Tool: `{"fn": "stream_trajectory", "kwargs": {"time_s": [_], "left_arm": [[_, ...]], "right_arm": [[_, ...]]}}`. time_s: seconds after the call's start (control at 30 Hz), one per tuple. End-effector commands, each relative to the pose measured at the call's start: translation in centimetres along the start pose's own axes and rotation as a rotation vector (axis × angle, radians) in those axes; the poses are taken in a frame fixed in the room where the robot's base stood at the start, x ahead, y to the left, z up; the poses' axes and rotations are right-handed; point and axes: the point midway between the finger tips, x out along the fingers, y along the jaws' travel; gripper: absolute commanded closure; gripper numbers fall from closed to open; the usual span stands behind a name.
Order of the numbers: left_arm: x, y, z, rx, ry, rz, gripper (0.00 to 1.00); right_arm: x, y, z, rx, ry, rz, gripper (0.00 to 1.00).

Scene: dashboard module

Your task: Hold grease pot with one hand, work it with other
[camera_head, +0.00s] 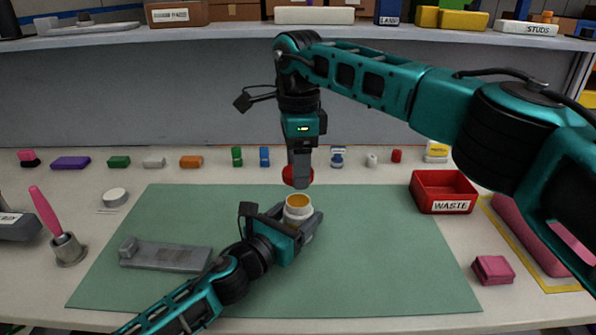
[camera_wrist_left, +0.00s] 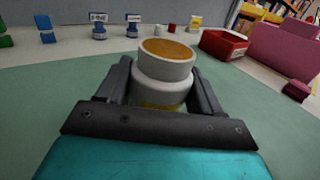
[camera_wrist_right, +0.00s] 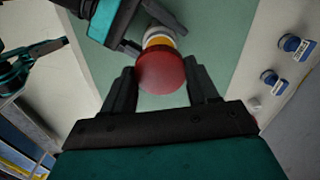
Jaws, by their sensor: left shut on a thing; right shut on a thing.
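The grease pot (camera_head: 298,212) is a white cup, upright and open at the top, with orange grease inside. My left gripper (camera_head: 294,229) is shut on its sides over the green mat; the pot also stands between the fingers in the left wrist view (camera_wrist_left: 165,75). My right gripper (camera_head: 299,166) points down above the pot, shut on a round red cap (camera_head: 297,176). In the right wrist view the red cap (camera_wrist_right: 161,71) sits between the fingertips and partly covers the pot (camera_wrist_right: 158,37). The cap is apart from the pot, a little above its rim.
The green mat (camera_head: 380,270) is mostly clear. A grey bracket (camera_head: 165,257) lies on its left. A red waste bin (camera_head: 443,192) stands at right. A pink-handled brush (camera_head: 57,228) stands in a metal cup at left. Several small parts line the back under a shelf (camera_head: 240,33).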

Motion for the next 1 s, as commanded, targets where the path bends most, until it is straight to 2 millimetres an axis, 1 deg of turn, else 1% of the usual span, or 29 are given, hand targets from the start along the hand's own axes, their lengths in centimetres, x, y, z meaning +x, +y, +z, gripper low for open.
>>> {"fn": "stream_trajectory", "kwargs": {"time_s": [0.07, 0.1, 0.2, 0.37, 0.67, 0.77, 0.87, 1.0], "left_arm": [[0.0, 0.0, -0.1, 0.000, 0.001, 0.000, 1.00], [0.0, 0.0, -0.1, 0.000, 0.001, 0.000, 0.30], [0.0, 0.0, -0.1, 0.000, 0.001, 0.000, 0.20], [0.0, 0.0, 0.0, 0.000, 0.001, 0.000, 0.05], [-0.2, 0.0, 0.0, 0.000, 0.000, 0.000, 0.04], [-1.0, 0.0, -0.1, 0.000, 0.002, 0.000, 0.04], [-2.5, 0.0, 0.0, 0.001, 0.002, 0.000, 0.04], [-5.4, 0.0, -0.1, 0.001, 0.003, 0.000, 0.04]], "right_arm": [[0.0, 0.0, 0.0, 0.000, 0.000, 0.000, 0.78], [0.0, 0.0, 0.0, 0.000, 0.000, 0.000, 0.78], [0.1, 0.0, 0.0, 0.000, 0.000, 0.000, 0.78], [0.1, 0.0, 0.0, 0.000, 0.000, 0.000, 0.78], [0.0, 0.0, 0.0, 0.000, 0.000, 0.000, 0.78], [-0.1, 0.0, 0.0, 0.000, 0.000, 0.000, 0.78], [-0.3, 0.0, 0.0, 0.000, 0.000, 0.000, 0.78], [-0.4, 0.0, 0.0, 0.000, 0.000, 0.000, 0.78]]}}
